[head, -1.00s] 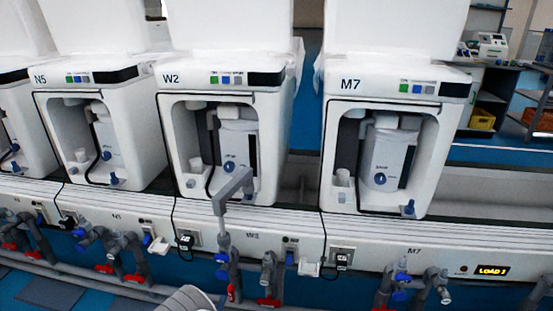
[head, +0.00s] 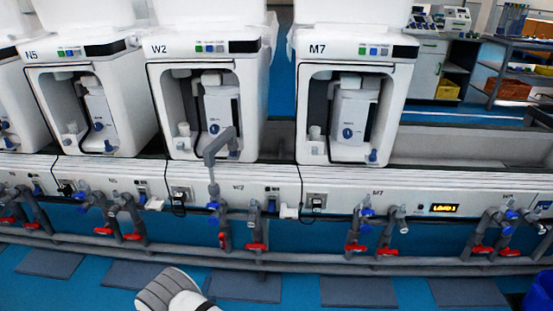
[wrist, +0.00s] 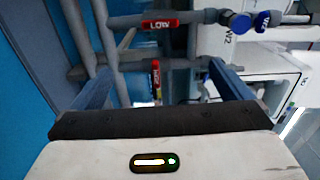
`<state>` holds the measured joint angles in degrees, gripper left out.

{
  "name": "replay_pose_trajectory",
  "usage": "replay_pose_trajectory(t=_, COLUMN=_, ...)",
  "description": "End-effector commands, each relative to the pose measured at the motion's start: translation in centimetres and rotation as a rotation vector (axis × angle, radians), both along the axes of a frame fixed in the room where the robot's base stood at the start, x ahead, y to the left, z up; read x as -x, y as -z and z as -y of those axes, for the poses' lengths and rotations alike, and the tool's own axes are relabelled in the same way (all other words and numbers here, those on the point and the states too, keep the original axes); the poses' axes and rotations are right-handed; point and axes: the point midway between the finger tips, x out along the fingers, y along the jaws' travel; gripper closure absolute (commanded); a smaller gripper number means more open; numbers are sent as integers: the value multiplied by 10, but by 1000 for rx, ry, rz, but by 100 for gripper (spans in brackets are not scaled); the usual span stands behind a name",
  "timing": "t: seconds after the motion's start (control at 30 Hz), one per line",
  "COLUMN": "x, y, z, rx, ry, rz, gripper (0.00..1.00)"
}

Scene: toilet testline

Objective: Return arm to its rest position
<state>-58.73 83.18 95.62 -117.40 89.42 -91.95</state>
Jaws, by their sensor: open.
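My gripper (wrist: 160,85) shows in the wrist view with its two dark fingers spread wide apart. Nothing is held between them. Grey pipes and a red valve handle (wrist: 156,78) show beyond the gap, and I cannot tell how far off they are. The gripper itself cannot be made out there.
White stations N5 (head: 80,52), W2 (head: 205,50) and M7 (head: 357,50) stand in a row on a white bench. Grey pipes (head: 330,263) with red and blue valves run below its front. Blue floor with dark mats (head: 357,292) lies before them.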

Motion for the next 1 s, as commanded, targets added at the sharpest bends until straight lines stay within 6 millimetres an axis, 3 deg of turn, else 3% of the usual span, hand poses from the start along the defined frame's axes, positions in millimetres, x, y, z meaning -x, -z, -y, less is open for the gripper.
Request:
replay_pose_trajectory(t=0.27, x=-25, y=-54, z=28, rx=-119, ry=141, rz=5, gripper=2)
replay_pose_trajectory(t=0.57, x=-53, y=-140, z=81, rx=-337, ry=379, rz=33, gripper=2)
replay_pose_trajectory(t=0.67, x=-61, y=-183, z=108, rx=-452, ry=496, rz=57, gripper=2)
replay_pose_trajectory(t=0.8, x=-66, y=-261, z=164, rx=-680, ry=721, rz=123, gripper=2)
replay_pose_trajectory(t=1.0, x=-47, y=-364, z=247, rx=-1047, ry=1061, rz=281, gripper=2)
